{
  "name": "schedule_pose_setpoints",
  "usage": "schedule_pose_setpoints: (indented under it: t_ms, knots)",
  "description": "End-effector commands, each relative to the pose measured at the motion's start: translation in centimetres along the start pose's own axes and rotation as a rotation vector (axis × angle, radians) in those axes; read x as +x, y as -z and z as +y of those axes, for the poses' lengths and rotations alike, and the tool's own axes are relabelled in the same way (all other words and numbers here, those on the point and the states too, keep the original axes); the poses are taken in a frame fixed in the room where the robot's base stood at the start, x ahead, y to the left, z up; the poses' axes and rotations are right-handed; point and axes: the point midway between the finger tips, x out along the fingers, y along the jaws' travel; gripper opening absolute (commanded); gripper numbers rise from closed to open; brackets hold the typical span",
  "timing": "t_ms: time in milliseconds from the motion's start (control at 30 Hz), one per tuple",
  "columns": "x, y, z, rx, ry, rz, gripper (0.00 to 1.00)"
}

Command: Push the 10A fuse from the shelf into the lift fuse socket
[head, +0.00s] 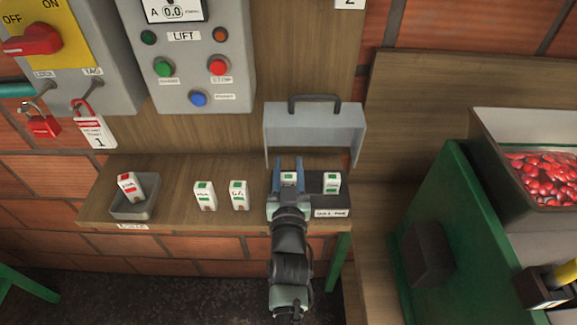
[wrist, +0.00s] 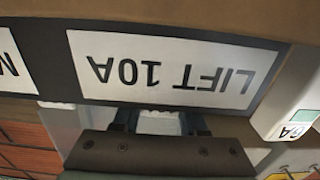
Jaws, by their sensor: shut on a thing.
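My gripper (head: 287,168) is shut on a white fuse with a green mark (head: 289,179), at the left position of the dark fuse block (head: 311,187). The wrist view shows the white fuse (wrist: 158,122) between the two fingers, beside an upside-down label reading LIFT 10A (wrist: 165,70). The held fuse's rating is not readable. My gripper hides the lift socket, so I cannot tell how deep the fuse sits in it. Another white fuse (head: 332,183) stands at the block's right position.
The block's grey lid (head: 315,133) stands open behind my gripper. Two white fuses (head: 204,195) (head: 239,195) stand on the wooden shelf (head: 170,180) to the left. A grey tray (head: 134,212) holds a red-marked fuse (head: 127,186). A green machine (head: 460,220) is at right.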

Motion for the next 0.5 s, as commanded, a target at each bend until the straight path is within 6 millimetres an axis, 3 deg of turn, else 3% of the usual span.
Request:
schedule_pose_setpoints:
  t_ms: [67, 100, 267, 500]
  knots:
    - [0.01, 0.05, 0.00, 0.000, 0.000, 0.001, 0.00]
    - [0.01, 0.05, 0.00, 0.000, 0.000, 0.001, 0.47]
    - [0.01, 0.04, 0.00, 0.000, 0.000, 0.001, 0.76]
    - [-0.01, -0.03, 0.00, 0.000, 0.000, -0.001, 0.77]
